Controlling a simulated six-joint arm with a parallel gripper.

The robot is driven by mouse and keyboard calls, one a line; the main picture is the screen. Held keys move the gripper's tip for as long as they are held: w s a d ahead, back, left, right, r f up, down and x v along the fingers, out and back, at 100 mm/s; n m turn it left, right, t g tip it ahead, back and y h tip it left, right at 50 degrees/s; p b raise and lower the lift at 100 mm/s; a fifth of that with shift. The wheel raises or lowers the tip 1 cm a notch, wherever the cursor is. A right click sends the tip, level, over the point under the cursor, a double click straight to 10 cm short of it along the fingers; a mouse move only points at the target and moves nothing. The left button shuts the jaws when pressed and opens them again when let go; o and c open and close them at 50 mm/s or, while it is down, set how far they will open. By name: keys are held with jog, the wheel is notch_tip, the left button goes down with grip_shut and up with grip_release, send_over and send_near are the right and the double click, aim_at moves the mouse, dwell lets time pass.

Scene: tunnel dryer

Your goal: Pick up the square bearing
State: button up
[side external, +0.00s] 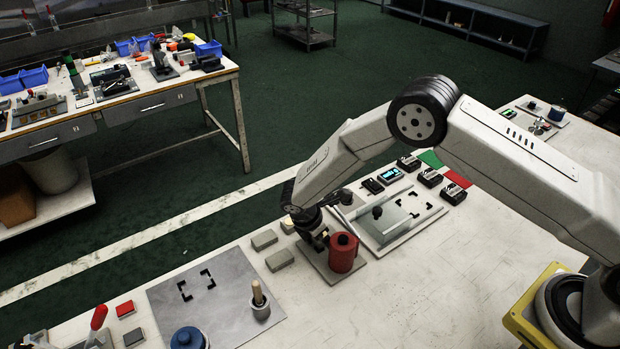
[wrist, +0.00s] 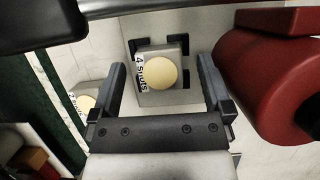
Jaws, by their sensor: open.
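My gripper (wrist: 161,62) is open, with one finger on each side of the block in the picture; the height gap is unclear. In the side view my gripper (side external: 317,241) is low beside a red cylinder (side external: 343,254) and hides the spot below it.
The red cylinder (wrist: 268,85) stands close on the right in the wrist view. A similar cream-faced block (wrist: 84,102) lies left. Grey blocks (side external: 280,260) and a metal plate (side external: 225,318) lie left of my gripper in the side view. The table front right is clear.

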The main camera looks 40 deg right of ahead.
grip_shut()
jog(key=shift+r, duration=0.2)
notch_tip(320, 180, up, 10)
jog(key=shift+f, duration=0.15)
dwell(0.6)
dwell(0.5)
